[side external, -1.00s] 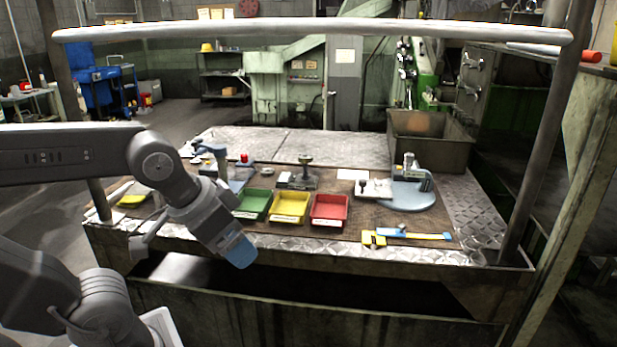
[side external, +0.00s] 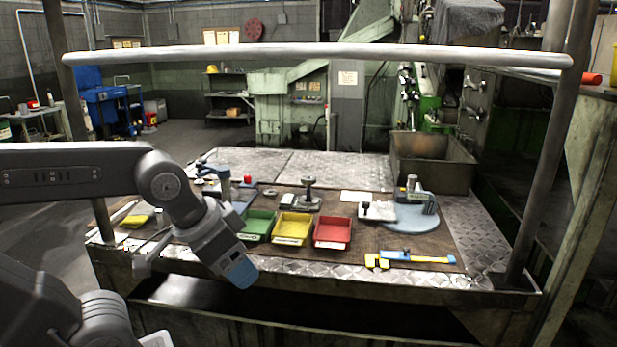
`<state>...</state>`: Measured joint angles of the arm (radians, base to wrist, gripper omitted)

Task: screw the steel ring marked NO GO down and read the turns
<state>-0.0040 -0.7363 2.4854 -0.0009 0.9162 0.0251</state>
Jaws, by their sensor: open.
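My gripper (side external: 240,272) has a blue end and points down and to the right. It hangs at the front edge of the bench, in front of the green tray, apart from every object. I see nothing held in it, though its fingertips are small. A small dark round piece (side external: 269,192) lies on the bench behind the green tray; I cannot tell whether it is a ring. A dark fixture with a knobbed upright post (side external: 308,190) stands behind the yellow tray. No NO GO marking is readable, and I cannot pick out the steel ring or its thread.
Green (side external: 259,226), yellow (side external: 293,228) and red (side external: 332,232) trays stand in a row. A pale blue round base (side external: 412,222) with a device is on the right. Yellow and blue tools (side external: 415,258) lie in front. A metal bin (side external: 432,160) stands behind. A rail (side external: 320,55) crosses above.

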